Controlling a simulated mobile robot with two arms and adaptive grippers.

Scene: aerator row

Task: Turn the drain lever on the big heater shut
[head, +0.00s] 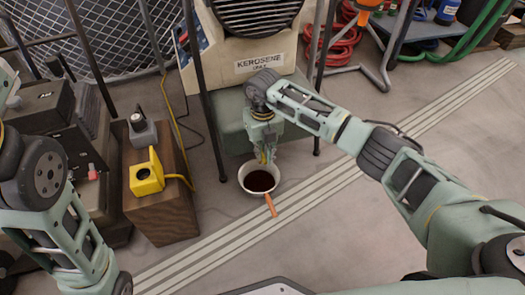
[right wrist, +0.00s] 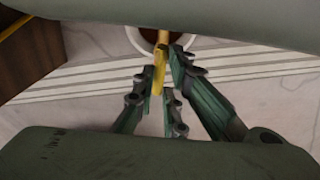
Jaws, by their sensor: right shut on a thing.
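The big heater (head: 228,75) stands at the top middle of the head view, with a label reading KEROSENE (head: 262,61). My right gripper (head: 264,154) is low at its front, just above a white pan (head: 243,177). In the right wrist view, the right gripper's fingers (right wrist: 165,82) are shut on a yellow lever (right wrist: 159,62), which points down toward the palm. The pan's rim (right wrist: 135,38) shows beyond the lever. The heater's drain and the lever's root are hidden by my arm. My left arm shows at the left edge, but its gripper is not in view.
The pan holds dark liquid (head: 259,181) and has an orange handle (head: 270,204). A wooden box (head: 168,214) with a yellow device (head: 147,175) stands to the left. Red hose (head: 338,40) lies behind right. The striped floor at right is clear.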

